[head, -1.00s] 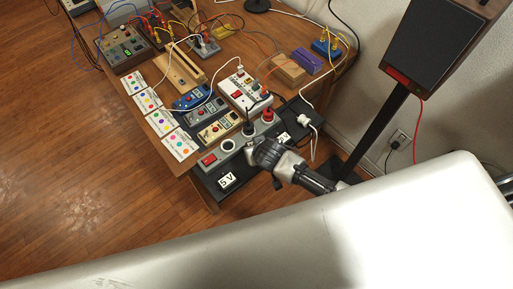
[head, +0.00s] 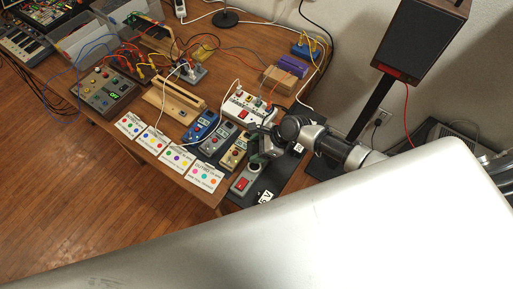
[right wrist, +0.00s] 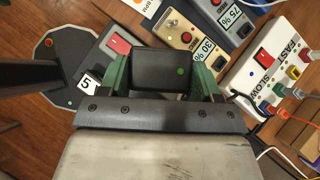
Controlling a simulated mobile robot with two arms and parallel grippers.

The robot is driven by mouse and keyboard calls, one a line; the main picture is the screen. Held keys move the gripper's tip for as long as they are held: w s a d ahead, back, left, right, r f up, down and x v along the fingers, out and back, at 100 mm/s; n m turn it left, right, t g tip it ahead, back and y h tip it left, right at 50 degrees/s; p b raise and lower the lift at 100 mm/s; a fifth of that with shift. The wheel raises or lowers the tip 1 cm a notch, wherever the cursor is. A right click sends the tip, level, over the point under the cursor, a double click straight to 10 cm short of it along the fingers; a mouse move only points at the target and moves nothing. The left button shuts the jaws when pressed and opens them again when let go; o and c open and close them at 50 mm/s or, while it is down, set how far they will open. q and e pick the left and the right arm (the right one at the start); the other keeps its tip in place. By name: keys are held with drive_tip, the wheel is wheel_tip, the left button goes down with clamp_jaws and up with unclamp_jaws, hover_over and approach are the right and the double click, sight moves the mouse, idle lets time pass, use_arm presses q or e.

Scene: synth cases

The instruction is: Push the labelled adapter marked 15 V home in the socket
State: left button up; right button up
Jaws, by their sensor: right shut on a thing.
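My right gripper (head: 262,146) reaches over the grey socket strip from the right. In the right wrist view its green fingers (right wrist: 163,84) are shut on a black block-shaped adapter (right wrist: 164,69) with a green dot. No voltage marking shows on its visible face. The socket strip (head: 243,186) has a red switch and a round socket at its near end; the switch end of the strip also shows in the right wrist view (right wrist: 112,46). The gripper hides the rest, so I cannot tell whether the adapter is seated. My left gripper is not in view.
Coloured control boxes (head: 216,139) and a white power strip (head: 248,108) with cables stand close by. Printed cards (head: 205,177) line the table edge. A speaker (head: 420,40) stands at the right.

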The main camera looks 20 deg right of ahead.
drive_tip(key=shift+a+r+m+t, duration=0.1)
drive_tip(key=shift+r+m+t, duration=0.1)
drive_tip(key=shift+m+t, duration=0.1)
drive_tip(key=shift+f, duration=0.1)
drive_tip(key=shift+d+f+b, duration=0.2)
drive_tip(key=shift+f+b, duration=0.05)
drive_tip(key=shift+b, duration=0.2)
wheel_tip(320, 180, down, 3)
drive_tip(key=b, duration=0.3)
drive_tip(key=shift+d+b, duration=0.15)
drive_tip(key=shift+b, duration=0.15)
drive_tip(key=shift+f, duration=0.15)
drive_tip(key=shift+f+b, duration=0.3)
drive_tip(key=shift+b, duration=0.1)
drive_tip(key=shift+f, duration=0.5)
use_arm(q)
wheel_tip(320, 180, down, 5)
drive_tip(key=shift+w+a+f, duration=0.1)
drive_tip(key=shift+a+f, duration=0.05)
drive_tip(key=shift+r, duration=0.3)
